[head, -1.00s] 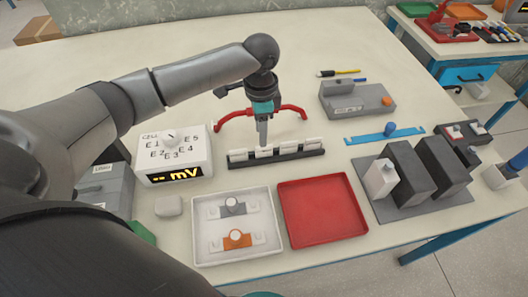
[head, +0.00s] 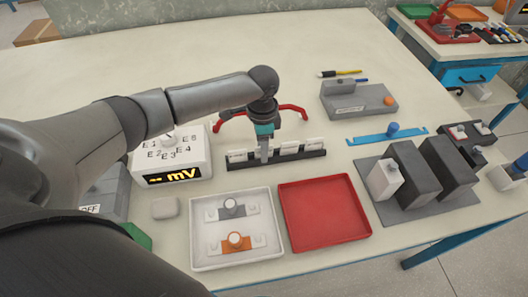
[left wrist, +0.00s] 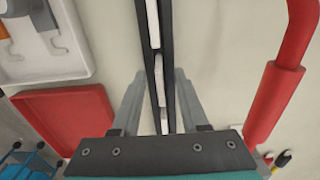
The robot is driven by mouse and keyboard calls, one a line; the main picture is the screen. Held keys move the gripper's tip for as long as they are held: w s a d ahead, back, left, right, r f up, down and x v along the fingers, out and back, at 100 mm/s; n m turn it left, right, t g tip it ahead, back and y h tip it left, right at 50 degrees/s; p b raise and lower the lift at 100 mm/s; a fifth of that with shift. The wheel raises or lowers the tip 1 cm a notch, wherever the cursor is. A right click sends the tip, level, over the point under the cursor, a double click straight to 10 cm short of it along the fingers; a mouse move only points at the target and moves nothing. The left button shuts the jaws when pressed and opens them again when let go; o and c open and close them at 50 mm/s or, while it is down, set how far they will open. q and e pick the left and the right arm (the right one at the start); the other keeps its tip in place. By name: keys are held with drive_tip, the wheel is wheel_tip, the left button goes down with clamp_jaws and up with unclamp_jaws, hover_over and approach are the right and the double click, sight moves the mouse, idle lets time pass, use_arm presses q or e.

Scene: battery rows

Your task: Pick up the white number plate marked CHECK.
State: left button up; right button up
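A black rack (head: 236,166) with several small white plates (head: 288,148) standing in it lies across the table middle. Their markings are too small to read, so I cannot tell which one is CHECK. My left gripper (head: 264,157) points down at the rack and hides the plate at its second place from the left. In the left wrist view the fingers of my left gripper (left wrist: 158,105) are apart, one on each side of the rack (left wrist: 168,40), with a white plate (left wrist: 163,118) between them. Whether they touch it is unclear. My right gripper is not in view.
A white tray (head: 207,257) and a red tray (head: 325,210) lie in front. Dark blocks (head: 447,167) stand at the right.

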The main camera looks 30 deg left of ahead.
use_arm(q)
clamp_jaws()
drive_tip(key=shift+r, duration=0.15)
idle(0.4)
